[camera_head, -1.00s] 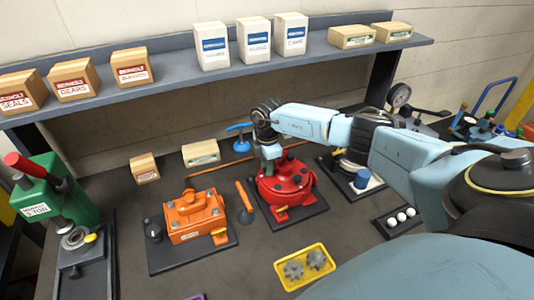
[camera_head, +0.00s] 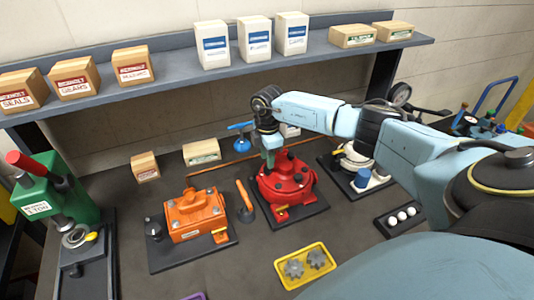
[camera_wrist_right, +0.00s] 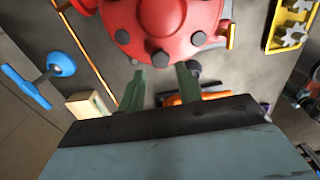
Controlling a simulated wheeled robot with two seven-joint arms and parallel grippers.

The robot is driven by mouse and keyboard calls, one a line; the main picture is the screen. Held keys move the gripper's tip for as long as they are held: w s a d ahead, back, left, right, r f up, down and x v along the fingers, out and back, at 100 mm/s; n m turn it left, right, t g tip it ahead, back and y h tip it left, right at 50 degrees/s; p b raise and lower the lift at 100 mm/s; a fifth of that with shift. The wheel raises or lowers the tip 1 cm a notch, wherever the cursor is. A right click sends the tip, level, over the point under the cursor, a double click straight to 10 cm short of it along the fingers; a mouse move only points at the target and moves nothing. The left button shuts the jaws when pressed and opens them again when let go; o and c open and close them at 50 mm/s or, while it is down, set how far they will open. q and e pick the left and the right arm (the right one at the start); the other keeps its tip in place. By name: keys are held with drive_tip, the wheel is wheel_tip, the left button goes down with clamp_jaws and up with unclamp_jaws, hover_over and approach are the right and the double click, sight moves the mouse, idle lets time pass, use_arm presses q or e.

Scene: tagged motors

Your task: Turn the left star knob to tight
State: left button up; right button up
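The red motor (camera_head: 287,181) stands on a dark base plate (camera_head: 300,212) in the middle of the bench. It has several dark knobs or bolts; I cannot tell for sure which one is the left star knob. My right gripper (camera_head: 270,158) points down over the motor's back left side in the head view. In the right wrist view the gripper (camera_wrist_right: 163,84) is open, with nothing between its two green fingers. The red motor (camera_wrist_right: 160,25) lies just beyond the fingertips there. A dark knob (camera_wrist_right: 194,68) shows close by the right fingertip. My left gripper is out of view.
An orange motor (camera_head: 192,213) on its plate and an orange-handled tool (camera_head: 244,198) lie to the left. A blue-handled valve (camera_head: 241,142) stands behind. A yellow tray (camera_head: 281,267) with grey gears is in front. A shelf (camera_head: 200,68) with boxes spans the back.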

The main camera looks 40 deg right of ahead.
wheel_tip(320, 180, up, 10)
drive_tip(key=b, duration=0.1)
drive_tip(key=shift+r, duration=0.25)
idle(0.4)
